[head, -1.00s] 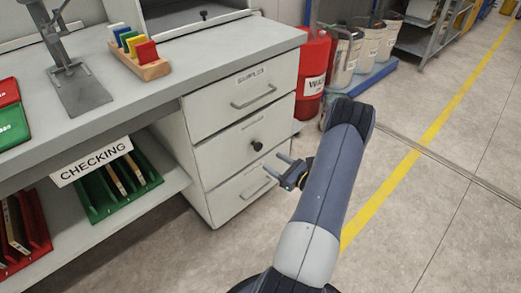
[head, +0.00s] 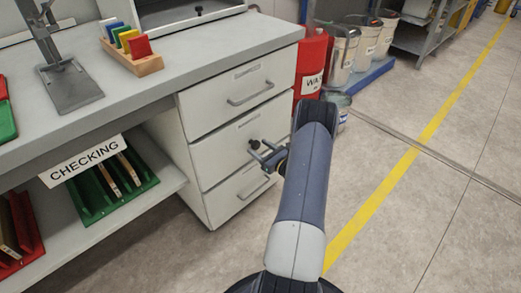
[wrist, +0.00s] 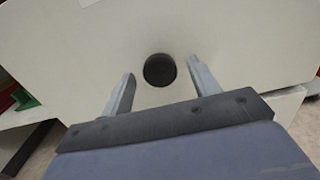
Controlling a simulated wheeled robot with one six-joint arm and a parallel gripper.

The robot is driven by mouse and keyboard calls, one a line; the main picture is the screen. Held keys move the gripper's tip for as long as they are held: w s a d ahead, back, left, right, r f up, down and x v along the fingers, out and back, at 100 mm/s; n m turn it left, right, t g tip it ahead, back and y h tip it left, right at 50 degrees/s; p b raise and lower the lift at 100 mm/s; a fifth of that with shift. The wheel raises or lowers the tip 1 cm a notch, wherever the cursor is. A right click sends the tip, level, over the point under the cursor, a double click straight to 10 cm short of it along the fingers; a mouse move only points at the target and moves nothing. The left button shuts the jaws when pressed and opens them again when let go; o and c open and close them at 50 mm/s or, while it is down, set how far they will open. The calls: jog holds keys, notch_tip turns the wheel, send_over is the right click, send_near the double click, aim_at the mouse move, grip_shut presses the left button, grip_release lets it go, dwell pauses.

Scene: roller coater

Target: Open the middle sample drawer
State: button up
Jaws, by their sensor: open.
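The middle sample drawer (head: 221,151) is the second of three drawers in the bench's white cabinet, and it looks shut. Its round dark knob (head: 254,144) also shows in the wrist view (wrist: 160,70), in line with the gap between my fingers. My gripper (head: 260,152) is in front of this drawer, close to the knob, and it is open. In the wrist view my gripper (wrist: 161,78) has one finger on each side of the knob, with clear space on both sides. I cannot tell whether the fingertips reach past the knob.
The top drawer (head: 222,98) and bottom drawer (head: 225,200) have bar handles; both look shut. A red waste drum (head: 311,62) stands beyond the cabinet. A CHECKING sign (head: 82,161) hangs under the bench top at left. Open floor (head: 400,225) lies to the right.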

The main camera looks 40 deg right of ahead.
grip_shut()
dwell(0.7)
